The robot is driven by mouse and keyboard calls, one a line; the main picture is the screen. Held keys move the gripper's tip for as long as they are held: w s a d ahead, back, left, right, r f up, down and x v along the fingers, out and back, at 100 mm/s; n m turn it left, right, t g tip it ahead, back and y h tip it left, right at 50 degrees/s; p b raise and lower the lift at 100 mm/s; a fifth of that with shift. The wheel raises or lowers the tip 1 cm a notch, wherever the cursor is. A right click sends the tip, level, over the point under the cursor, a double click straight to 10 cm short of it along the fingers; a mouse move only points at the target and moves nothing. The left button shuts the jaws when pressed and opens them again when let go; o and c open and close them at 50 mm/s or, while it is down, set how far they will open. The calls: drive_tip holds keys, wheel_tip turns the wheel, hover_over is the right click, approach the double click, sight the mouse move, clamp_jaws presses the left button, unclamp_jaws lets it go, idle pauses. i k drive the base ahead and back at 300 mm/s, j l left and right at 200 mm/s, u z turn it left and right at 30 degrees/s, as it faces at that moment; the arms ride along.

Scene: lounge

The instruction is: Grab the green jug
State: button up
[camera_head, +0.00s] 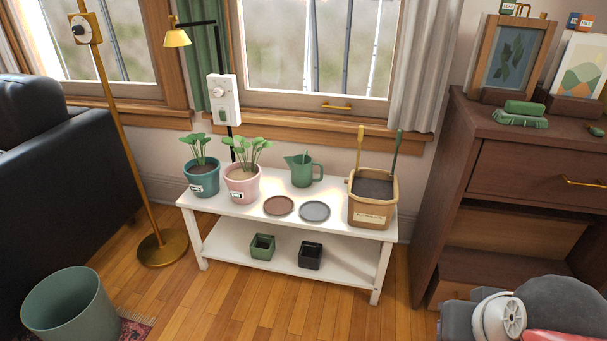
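The green jug (302,170) stands upright on the white table (235,213), near its back edge. Its spout points left and its handle is on the right. A thin stick-like part shows at its top. It stands between the pink plant pot and the tan bin, apart from both. My gripper is not clearly visible. A grey and white part of my own body shows at the lower right.
A teal plant pot (203,182), pink plant pot (242,186), brown saucer (278,206), grey saucer (314,211) and tan bin (372,214) share the tabletop. A lamp (135,130), green basket (70,307) and dresser (535,190) stand nearby. Wooden floor in front is clear.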

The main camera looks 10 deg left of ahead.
sight(301, 166)
drive_tip(key=i+j, duration=0.15)
drive_tip(key=j, duration=0.25)
drive_tip(key=i+j, duration=0.2)
drive_tip(key=j, duration=0.15)
drive_tip(key=i+j, duration=0.15)
drive_tip(key=j, duration=0.25)
drive_tip(key=i+j, duration=0.15)
drive_tip(key=j, duration=0.2)
drive_tip(key=i+j, duration=0.2)
drive_tip(key=j, duration=0.2)
drive_tip(key=i+j, duration=0.15)
drive_tip(key=j, duration=0.2)
drive_tip(key=i+j, duration=0.15)
drive_tip(key=j, duration=0.25)
drive_tip(key=l+z, duration=0.05)
